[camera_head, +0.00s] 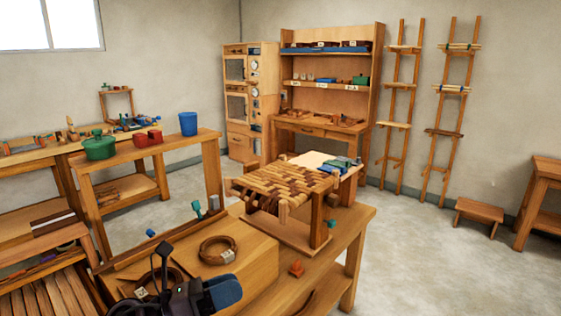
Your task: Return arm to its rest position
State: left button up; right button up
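My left gripper (190,288) shows as a black shape with a dark blue part at the bottom left of the head view. It is over the front of the wooden workbench (345,238), beside the coils. Its fingers are not clear enough to tell whether they are open or shut. My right gripper is not in view. A wooden stool frame with a brown and tan woven seat (275,184) stands upright on the bench, away from the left gripper. A coil of brown strip (217,246) lies on a wooden board; another coil (143,284) is partly hidden by my gripper.
A small orange-red item (296,268) lies near the bench's front edge. Behind, a side table holds a green pot (99,146), red blocks (147,138) and a blue bucket (188,123). Shelves, ladder racks (398,105) and a low stool (478,213) line the wall.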

pick_arm(q)
jog(key=s+a+f+n+t+y, duration=0.1)
jog(key=a+f+n+t+y, duration=0.35)
jog(key=n, duration=0.65)
jog(key=s+a+f+n+t+y, duration=0.1)
jog(key=a+n+y, duration=0.6)
jog(key=n, duration=0.4)
jog(key=s+a+f+n+t+y, duration=0.2)
jog(key=a+n+t+y, duration=0.15)
jog(key=n+y, duration=0.55)
jog(key=s+a+f+n+g+h, duration=0.1)
jog(key=s+a+f+n+g, duration=0.1)
jog(key=s+f+n+g, duration=0.65)
jog(key=s+a+f+n+g+h, duration=0.1)
jog(key=s+f+n+g, duration=0.35)
jog(key=s, duration=0.75)
jog(key=w+f+m+t, duration=0.1)
jog(key=w+f+t, duration=0.6)
jog(key=f, duration=0.3)
jog(key=shift+a+t, duration=0.15)
jog(key=shift+t, duration=0.25)
